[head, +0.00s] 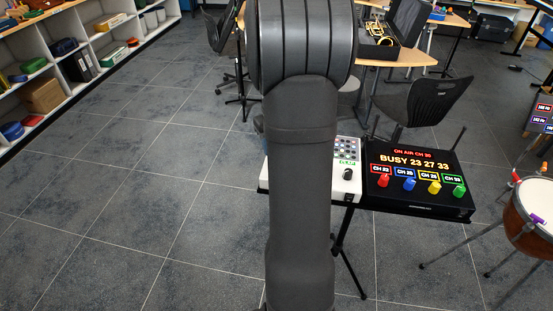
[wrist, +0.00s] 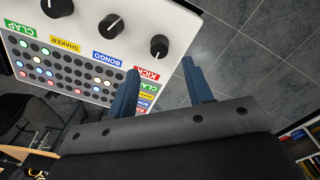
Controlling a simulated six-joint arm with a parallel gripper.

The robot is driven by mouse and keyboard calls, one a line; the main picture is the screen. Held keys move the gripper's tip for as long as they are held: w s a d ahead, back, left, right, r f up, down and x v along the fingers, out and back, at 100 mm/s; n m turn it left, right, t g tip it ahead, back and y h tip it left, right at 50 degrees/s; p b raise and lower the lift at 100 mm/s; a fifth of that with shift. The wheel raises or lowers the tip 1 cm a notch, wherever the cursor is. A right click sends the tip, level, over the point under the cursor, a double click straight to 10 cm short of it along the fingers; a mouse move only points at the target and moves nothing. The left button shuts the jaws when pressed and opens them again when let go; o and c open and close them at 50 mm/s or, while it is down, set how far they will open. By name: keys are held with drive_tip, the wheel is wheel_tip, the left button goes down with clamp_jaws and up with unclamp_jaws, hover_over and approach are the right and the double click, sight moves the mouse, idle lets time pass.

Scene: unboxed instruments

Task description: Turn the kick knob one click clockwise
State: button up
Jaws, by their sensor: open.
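The white drum machine (wrist: 178,22) fills the upper left of the wrist view, upside down. Its black kick knob (wrist: 159,45), at the right end of the knob row, stands by the red KICK label (wrist: 146,73). A small pale mark shows on the knob. My gripper (wrist: 160,67) is open and empty, its blue fingers short of the knob in the picture. The left finger overlaps the panel near the KICK label; the right finger shows against the floor. In the head view my arm hides most of the machine (head: 350,198), including the kick knob and my gripper.
Other black knobs (wrist: 110,26) and a grid of lit pads (wrist: 70,72) share the panel. A black channel box (head: 415,180) with coloured knobs stands right of the machine on the same stand. A drum (head: 530,215) stands farther right. Open floor (head: 130,190) lies left.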

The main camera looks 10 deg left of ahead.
wheel_tip(320, 180, down, 7)
drive_tip(key=shift+r, duration=0.15)
drive_tip(key=c, duration=1)
